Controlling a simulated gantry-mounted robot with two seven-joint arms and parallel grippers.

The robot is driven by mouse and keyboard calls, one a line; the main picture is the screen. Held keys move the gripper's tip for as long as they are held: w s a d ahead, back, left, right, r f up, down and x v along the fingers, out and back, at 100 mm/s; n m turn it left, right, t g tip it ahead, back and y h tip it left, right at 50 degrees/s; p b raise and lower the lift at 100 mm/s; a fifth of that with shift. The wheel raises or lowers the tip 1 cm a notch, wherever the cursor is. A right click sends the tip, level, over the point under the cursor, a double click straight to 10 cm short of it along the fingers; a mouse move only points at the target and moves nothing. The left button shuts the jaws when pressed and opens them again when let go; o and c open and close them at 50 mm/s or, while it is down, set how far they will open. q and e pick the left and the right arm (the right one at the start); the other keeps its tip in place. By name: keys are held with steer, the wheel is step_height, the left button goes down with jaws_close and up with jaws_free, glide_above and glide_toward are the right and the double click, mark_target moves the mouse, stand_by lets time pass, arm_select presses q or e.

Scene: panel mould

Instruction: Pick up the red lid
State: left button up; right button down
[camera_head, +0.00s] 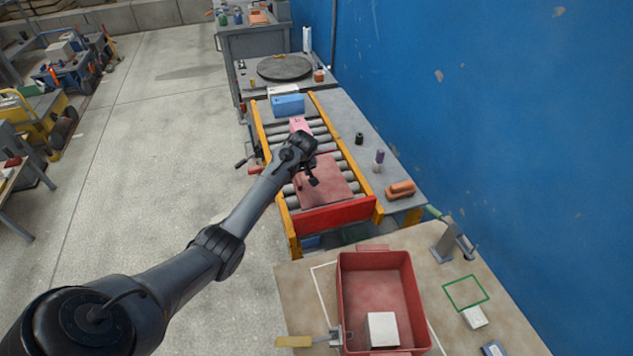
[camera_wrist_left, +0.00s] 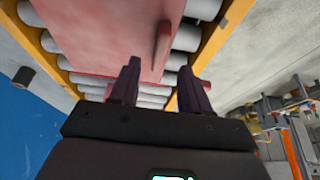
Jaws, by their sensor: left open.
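The red lid (camera_head: 328,190) lies flat on the roller conveyor, between its yellow side rails. In the left wrist view the lid (camera_wrist_left: 95,40) fills the upper middle, and a raised red handle (camera_wrist_left: 162,50) stands up from it. My left gripper (camera_head: 312,178) is over the lid, its arm reaching in from the left. In the left wrist view its two dark fingers (camera_wrist_left: 158,78) are open and apart, with nothing between them. The handle shows just beyond the fingertips, roughly in line with the gap. My right gripper is not in view.
A red bin (camera_head: 375,285) with a white block (camera_head: 381,330) inside stands on the near table. A blue box (camera_head: 288,105) and a pink item (camera_head: 299,125) sit farther up the conveyor. Orange items (camera_head: 400,189) lie on the side bench, by the blue wall (camera_head: 480,120).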

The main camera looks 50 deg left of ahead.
mark_target(298, 178)
arm_select(q)
steer(key=shift+b+x, duration=0.85)
steer(key=shift+x, duration=1.8)
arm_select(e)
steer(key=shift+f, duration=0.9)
arm_select(q)
steer(key=shift+a, duration=0.1)
steer(key=shift+r, duration=0.1)
jaws_close()
